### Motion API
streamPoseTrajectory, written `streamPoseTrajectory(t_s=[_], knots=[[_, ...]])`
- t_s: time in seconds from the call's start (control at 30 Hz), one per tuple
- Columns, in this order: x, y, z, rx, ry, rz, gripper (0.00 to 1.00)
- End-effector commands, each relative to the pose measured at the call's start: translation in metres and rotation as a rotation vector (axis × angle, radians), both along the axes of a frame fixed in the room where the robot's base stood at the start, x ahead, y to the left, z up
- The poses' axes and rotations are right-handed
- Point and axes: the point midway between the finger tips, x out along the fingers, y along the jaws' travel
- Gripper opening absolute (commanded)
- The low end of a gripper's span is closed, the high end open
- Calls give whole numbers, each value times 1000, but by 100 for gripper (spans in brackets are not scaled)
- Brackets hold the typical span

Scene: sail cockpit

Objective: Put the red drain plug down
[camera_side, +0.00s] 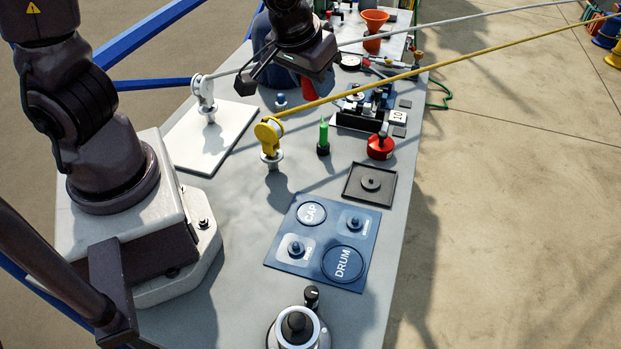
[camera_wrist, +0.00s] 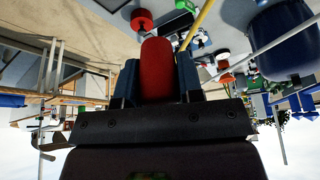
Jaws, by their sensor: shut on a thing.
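My gripper (camera_wrist: 157,85) is shut on the red drain plug (camera_wrist: 157,68). In the wrist view the plug stands out between the two dark blue fingers, its rounded end pointing away from the palm. In the side view my gripper (camera_side: 288,80) hangs over the far part of the bench, and a bit of red (camera_side: 308,89) shows just below it, probably the plug. The fingertips are partly hidden there by the hand. I cannot tell from these views how high the plug is above the bench.
A yellow rope pulley (camera_side: 269,136) and a white one (camera_side: 203,92) stand on the grey bench (camera_side: 230,230), with ropes crossing near my gripper. A green spike (camera_side: 323,135), a red round base (camera_side: 380,147), a black tray (camera_side: 370,184) and a blue board (camera_side: 325,240) stand nearer the camera.

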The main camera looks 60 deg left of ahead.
Motion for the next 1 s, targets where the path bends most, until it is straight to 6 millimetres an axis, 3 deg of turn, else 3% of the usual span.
streamPoseTrajectory(t_s=[0.37, 1.0], knots=[[-1, 3, -46, 2, 5, 8, 12], [-1, 2, -145, 3, 7, 3, 12]])
